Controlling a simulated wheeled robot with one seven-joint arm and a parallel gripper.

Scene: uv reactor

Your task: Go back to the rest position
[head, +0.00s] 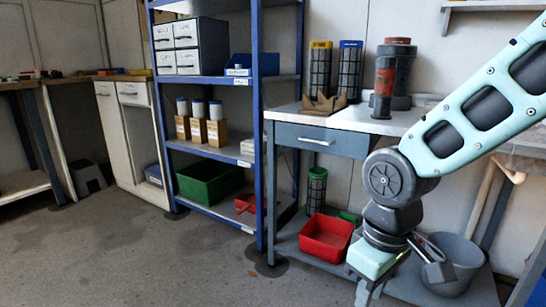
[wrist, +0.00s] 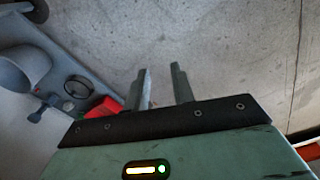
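My gripper (head: 369,294) hangs low at the lower right of the head view, in front of the bench's lower shelf, and its fingertips run toward the bottom edge. In the wrist view my gripper (wrist: 162,78) shows two grey fingers standing apart with nothing between them. The fingers point toward bare grey floor. My arm comes in from the upper right and bends down at the round grey joint.
A grey bucket (head: 452,262) stands close to the right of my gripper, and a red bin (head: 326,237) is to its left. The bench (head: 340,118) carries filter cages and a red-grey canister (head: 392,78). A blue shelf rack (head: 259,130) stands left. Floor (head: 150,260) at left is clear.

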